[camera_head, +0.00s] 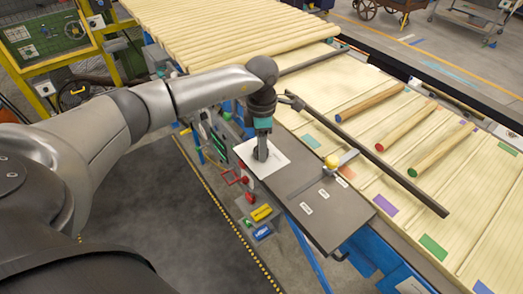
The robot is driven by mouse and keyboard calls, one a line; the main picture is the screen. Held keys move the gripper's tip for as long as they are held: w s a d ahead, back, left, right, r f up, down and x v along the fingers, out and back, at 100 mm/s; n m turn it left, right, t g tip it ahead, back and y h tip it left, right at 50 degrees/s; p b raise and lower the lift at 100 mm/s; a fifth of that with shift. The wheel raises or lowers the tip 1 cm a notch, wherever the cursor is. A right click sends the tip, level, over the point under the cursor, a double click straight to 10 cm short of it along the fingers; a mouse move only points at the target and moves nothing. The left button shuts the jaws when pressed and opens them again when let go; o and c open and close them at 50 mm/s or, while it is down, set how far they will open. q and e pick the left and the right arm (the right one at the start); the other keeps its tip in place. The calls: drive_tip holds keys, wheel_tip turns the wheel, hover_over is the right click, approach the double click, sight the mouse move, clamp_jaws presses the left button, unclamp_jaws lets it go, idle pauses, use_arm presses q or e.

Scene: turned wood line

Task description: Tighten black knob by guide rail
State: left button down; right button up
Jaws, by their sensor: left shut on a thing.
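My left gripper (262,147) points down over a white plate (280,164) at the left end of the dark grey panel. It is shut on a small dark thing that looks like the black knob, mostly hidden by the fingers. The dark guide rail (380,163) runs diagonally over the pale wood bed, to the right of the gripper. A small black fitting (293,101) sits at its upper end. My right gripper is not in view.
A yellow ball-topped lever (332,161) stands on the panel (333,208), right of the gripper. Three turned rods (371,102) lie on the bed beyond the rail. Red handles (232,177) and yellow and blue blocks (261,212) are below the panel's left edge.

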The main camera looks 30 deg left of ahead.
use_arm(q)
drive_tip(key=m+b, duration=0.3)
drive_tip(key=m, duration=0.2)
drive_tip(key=shift+m, duration=0.3)
drive_tip(key=m+b, duration=0.3)
drive_tip(key=m, duration=0.2)
drive_tip(key=shift+r, duration=0.1)
idle(0.3)
drive_tip(key=shift+c, duration=1.5)
unclamp_jaws()
wheel_tip(320, 180, up, 15)
